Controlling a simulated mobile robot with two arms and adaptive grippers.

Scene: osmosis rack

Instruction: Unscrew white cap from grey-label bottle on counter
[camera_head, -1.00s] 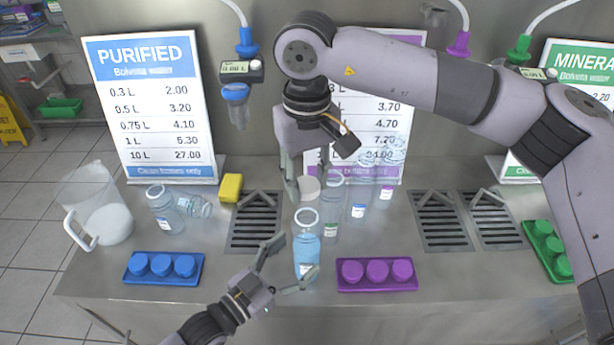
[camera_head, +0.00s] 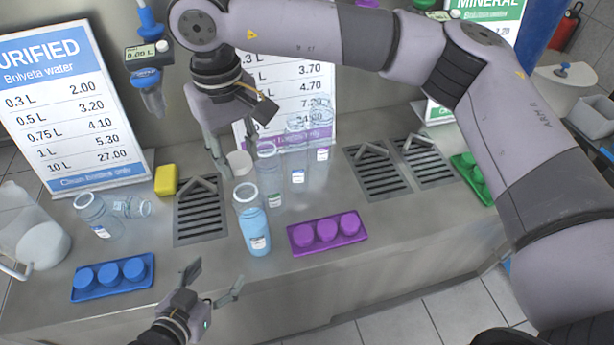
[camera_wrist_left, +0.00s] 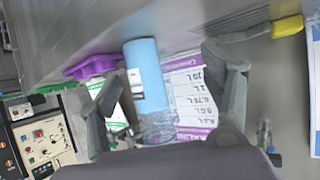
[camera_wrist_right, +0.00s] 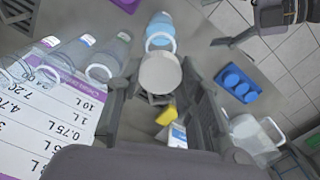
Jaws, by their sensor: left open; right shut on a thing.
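The bottle with light blue water (camera_head: 254,222) stands upright on the counter, with a pale label (camera_head: 259,242) low on its side. Its mouth is open, with no cap on it. My right gripper (camera_head: 232,150) is shut on the white cap (camera_head: 239,163), above and behind the bottle's mouth and apart from it. The right wrist view shows the cap (camera_wrist_right: 160,72) between the fingers, with the bottle (camera_wrist_right: 160,29) beyond it.
Several clear empty bottles (camera_head: 297,165) stand close behind and right. A purple cap tray (camera_head: 327,233) is right of the bottle, a blue one (camera_head: 112,277) left. A yellow sponge (camera_head: 166,180), a drain grate (camera_head: 200,215) and a jug (camera_head: 38,235) are further left.

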